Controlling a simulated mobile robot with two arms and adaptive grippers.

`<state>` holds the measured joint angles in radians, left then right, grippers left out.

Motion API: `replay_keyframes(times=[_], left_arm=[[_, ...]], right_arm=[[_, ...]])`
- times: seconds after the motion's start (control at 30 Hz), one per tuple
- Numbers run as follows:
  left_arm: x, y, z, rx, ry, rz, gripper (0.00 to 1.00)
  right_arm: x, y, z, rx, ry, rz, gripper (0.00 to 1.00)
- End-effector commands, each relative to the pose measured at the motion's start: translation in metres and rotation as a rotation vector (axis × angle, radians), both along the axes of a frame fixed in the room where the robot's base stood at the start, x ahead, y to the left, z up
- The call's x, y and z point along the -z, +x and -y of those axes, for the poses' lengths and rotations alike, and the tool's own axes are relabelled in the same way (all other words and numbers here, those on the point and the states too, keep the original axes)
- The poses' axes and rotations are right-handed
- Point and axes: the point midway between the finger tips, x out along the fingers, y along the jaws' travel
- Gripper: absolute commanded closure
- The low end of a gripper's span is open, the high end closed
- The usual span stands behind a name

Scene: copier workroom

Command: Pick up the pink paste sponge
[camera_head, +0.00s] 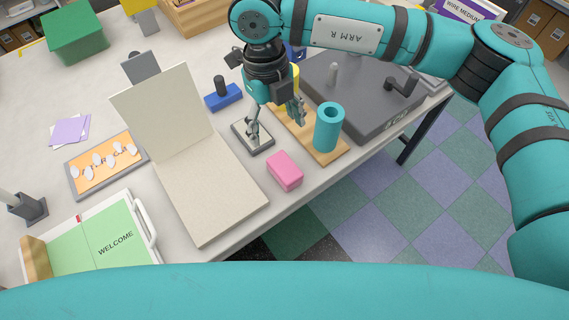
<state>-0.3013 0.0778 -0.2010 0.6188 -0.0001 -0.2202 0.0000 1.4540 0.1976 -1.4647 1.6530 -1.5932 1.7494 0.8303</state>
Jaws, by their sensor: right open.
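The pink paste sponge (285,171) is a small pink block lying on the table near its front edge. It sits just right of the open cream board. My right gripper (275,124) reaches down from the top, open and empty, behind the sponge and apart from it. Its fingers are above a small grey-rimmed pad (252,139) and the wooden board. The left gripper does not show.
A teal cylinder (328,127) stands on the wooden board (325,156) right of the sponge. The cream folding board (217,190) lies to the left. A grey machine (370,110) with a crank is at right. A blue-based stamp (223,97) stands behind. The table's front edge is close to the sponge.

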Motion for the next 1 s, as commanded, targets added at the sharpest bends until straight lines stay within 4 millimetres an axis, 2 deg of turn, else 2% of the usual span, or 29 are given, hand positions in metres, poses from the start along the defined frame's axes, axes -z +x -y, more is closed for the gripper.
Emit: replay_keyframes(times=[0.03,0.17,0.4,0.67,0.8,1.0], left_arm=[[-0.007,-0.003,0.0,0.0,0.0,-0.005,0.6],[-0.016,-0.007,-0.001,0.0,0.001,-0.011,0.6],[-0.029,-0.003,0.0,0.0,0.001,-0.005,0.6],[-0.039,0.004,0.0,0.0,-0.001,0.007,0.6],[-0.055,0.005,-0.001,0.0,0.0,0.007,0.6],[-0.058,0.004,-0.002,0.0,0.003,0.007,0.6]], right_arm=[[0.009,-0.002,0.002,0.0,-0.002,-0.006,0.25],[0.037,-0.005,0.003,0.0,0.0,-0.006,0.25],[0.08,-0.009,0.006,0.0,0.003,-0.005,0.25],[0.098,-0.011,0.01,0.0,0.002,-0.006,0.25],[0.117,-0.013,0.017,0.0,0.003,-0.007,0.25],[0.141,-0.014,0.018,-0.002,0.005,-0.004,0.25]])
